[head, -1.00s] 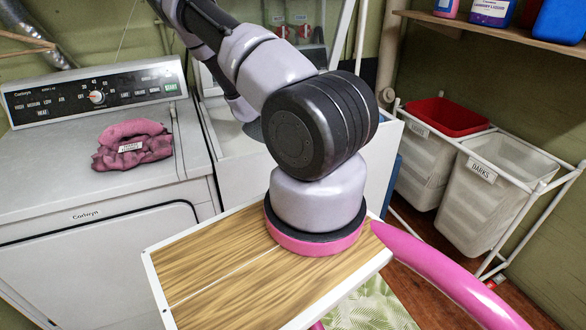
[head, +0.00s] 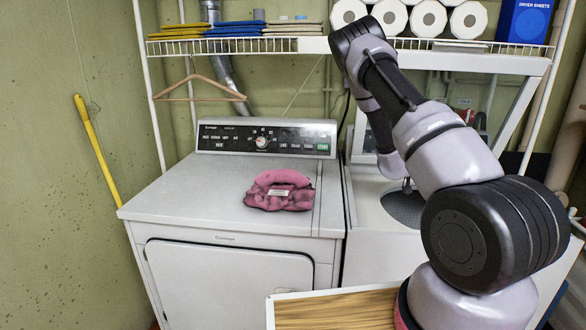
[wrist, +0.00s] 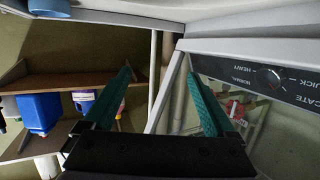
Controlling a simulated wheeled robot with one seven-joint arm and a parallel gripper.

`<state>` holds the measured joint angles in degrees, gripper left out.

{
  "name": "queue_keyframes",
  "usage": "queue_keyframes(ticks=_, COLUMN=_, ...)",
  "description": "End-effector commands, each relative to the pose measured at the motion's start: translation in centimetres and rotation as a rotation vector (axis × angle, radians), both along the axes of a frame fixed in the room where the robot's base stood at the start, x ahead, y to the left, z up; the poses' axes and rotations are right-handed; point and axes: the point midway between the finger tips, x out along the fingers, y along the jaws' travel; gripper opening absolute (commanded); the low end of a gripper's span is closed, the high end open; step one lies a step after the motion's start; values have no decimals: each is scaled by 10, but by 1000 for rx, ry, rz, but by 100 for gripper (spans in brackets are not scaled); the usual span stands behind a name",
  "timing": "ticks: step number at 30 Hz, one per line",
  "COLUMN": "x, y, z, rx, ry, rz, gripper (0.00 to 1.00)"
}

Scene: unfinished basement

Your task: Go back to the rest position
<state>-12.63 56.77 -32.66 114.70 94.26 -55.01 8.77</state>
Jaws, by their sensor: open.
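My gripper (wrist: 158,98) shows in the wrist view with its two green fingers spread apart and nothing between them. In that view it points toward the gap between a wooden shelf and the raised washer lid. The gripper itself cannot be made out there.
A white dryer (head: 190,205) stands at centre left with a folded pink cloth (head: 280,190) on top. A wire rack (head: 235,46) above holds folded cloths and paper rolls (head: 430,18). The wrist view shows a wooden shelf (wrist: 90,82) with a blue bottle (wrist: 38,112).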

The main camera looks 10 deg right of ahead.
Motion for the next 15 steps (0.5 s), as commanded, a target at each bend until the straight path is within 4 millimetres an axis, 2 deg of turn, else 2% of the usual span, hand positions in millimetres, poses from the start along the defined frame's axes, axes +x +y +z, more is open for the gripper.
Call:
queue_keyframes(ticks=5, x=24, y=33, z=26, rx=217, ry=-84, rz=96, gripper=91)
queue_keyframes(ticks=10, x=44, y=90, z=67, rx=471, ry=-157, rz=256, gripper=91)
queue_keyframes(ticks=15, x=47, y=154, z=122, rx=682, ry=-192, rz=443, gripper=91)
